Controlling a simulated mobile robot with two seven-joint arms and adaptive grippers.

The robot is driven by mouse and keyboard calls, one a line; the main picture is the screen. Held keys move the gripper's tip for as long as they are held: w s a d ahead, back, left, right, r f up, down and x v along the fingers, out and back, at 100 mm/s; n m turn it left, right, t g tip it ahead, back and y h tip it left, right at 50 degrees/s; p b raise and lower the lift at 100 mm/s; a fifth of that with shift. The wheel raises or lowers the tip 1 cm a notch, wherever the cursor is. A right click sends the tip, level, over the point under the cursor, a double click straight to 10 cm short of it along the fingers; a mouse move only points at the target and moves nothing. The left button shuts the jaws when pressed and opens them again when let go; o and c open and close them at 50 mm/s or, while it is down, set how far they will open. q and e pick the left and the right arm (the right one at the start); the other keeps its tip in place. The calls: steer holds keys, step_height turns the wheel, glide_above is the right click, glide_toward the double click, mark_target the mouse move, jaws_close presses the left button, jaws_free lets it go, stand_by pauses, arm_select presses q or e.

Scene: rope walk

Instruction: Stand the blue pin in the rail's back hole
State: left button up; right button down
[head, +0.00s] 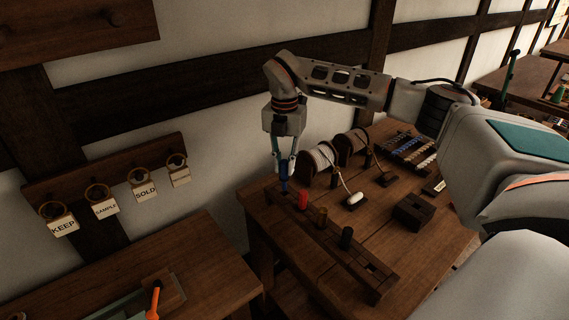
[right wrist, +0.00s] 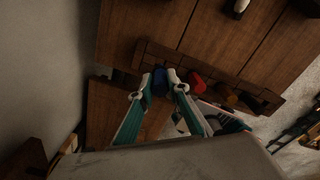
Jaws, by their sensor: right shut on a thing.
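The blue pin (head: 284,184) is upright at the far left end of the dark wooden rail (head: 326,243). My right gripper (head: 284,164) points down and is shut on the pin's upper part. In the right wrist view the blue pin (right wrist: 160,81) sits between the two fingertips (right wrist: 157,84), over the end of the rail (right wrist: 207,71). I cannot tell whether its foot is in the back hole, which the pin and fingers hide. My left gripper is not in view.
A red pin (head: 303,200), a brown pin (head: 320,217) and a dark pin (head: 346,238) stand along the rail. Rope spools (head: 319,163) stand just right of my gripper. A dark block (head: 413,211) lies farther right. Tagged rings (head: 103,203) hang on the left wall.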

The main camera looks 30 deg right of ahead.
mark_target(284, 178)
steer(key=shift+f, duration=0.4)
steer(key=shift+f, duration=0.1)
steer(key=shift+f+b, duration=0.25)
steer(key=shift+b, duration=0.1)
steer(key=shift+f, duration=0.2)
steer(key=shift+f+b, duration=0.35)
steer(key=shift+f, duration=0.25)
steer(key=shift+f+b, duration=0.35)
steer(key=shift+f, duration=0.4)
steer(key=shift+f, duration=0.35)
